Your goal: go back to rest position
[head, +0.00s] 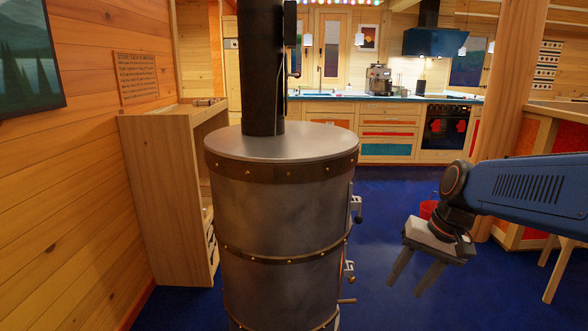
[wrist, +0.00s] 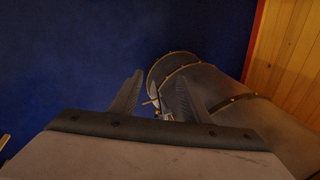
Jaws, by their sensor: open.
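My gripper (head: 410,282) is at the right of the head view, at the end of my blue arm, pointing down over the blue floor. Its two fingers are apart with nothing between them. In the wrist view my gripper (wrist: 155,95) also shows open and empty. The grey metal stove (head: 280,215) with brown riveted bands stands to the left of my gripper, with a visible gap between them in the head view. The stove also shows beyond the fingers in the wrist view (wrist: 215,85).
A black flue pipe (head: 262,70) rises from the stove. A wooden shelf unit (head: 165,195) stands against the left log wall. A wooden post (head: 507,100) and a red bucket (head: 428,209) are behind my arm. Kitchen cabinets (head: 388,150) line the back. Blue floor (head: 385,200) is open between.

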